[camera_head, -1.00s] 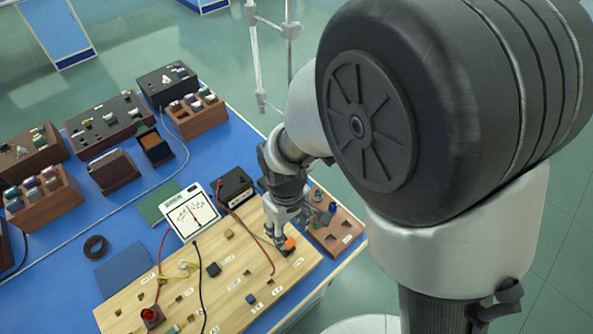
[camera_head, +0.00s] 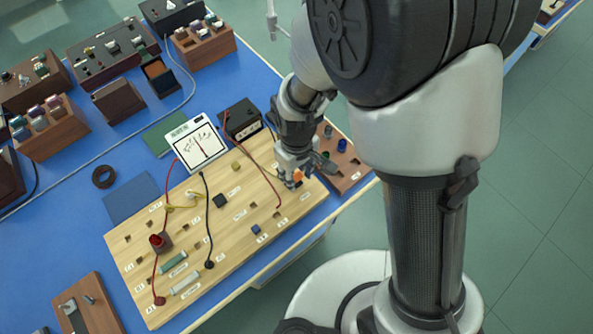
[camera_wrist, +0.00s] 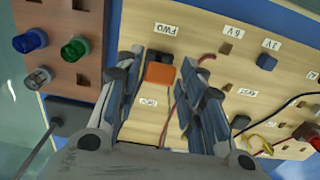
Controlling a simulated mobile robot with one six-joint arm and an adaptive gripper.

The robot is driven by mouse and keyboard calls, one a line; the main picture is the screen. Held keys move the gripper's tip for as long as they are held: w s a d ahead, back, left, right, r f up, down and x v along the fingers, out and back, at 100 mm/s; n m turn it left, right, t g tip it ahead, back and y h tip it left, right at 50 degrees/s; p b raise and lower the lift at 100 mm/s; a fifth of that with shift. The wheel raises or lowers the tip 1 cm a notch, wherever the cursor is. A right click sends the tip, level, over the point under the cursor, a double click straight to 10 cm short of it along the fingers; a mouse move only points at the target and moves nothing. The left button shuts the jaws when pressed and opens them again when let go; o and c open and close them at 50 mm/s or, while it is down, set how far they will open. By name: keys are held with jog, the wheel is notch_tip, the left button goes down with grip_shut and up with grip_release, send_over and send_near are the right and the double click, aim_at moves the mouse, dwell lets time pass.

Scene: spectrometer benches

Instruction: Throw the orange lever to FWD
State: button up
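The orange lever (camera_wrist: 159,73) sits on a wooden board (camera_wrist: 135,135), with a dark part (camera_wrist: 158,57) against its FWD side. The FWD label (camera_wrist: 163,28) is above it in the wrist view; another label (camera_wrist: 150,103), too small to read surely, is below. In the head view my gripper (camera_head: 293,178) is over the lever (camera_head: 298,175), which is partly hidden by the fingers.
A brown block with coloured knobs (camera_wrist: 60,40) stands close to the left finger in the wrist view. A red wire (camera_wrist: 180,85) passes near the right finger. In the head view a meter (camera_head: 196,143) and a black box (camera_head: 241,120) stand behind the board.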

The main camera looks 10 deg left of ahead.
jog(key=c, duration=0.7)
jog(key=shift+s+d+f+y+b, duration=0.1)
jog(key=shift+d+f+y+b, duration=0.15)
jog(key=shift+b, duration=0.5)
jog(key=shift+s+r+t+y+b, duration=0.1)
jog(key=shift+s+t+y+b, duration=0.05)
jog(key=shift+t+y+b, duration=0.2)
jog(key=o, duration=1.1)
jog(key=shift+c, duration=0.2)
notch_tip(320, 180, up, 12)
jog(key=d, duration=0.1)
jog(key=shift+s, duration=0.45)
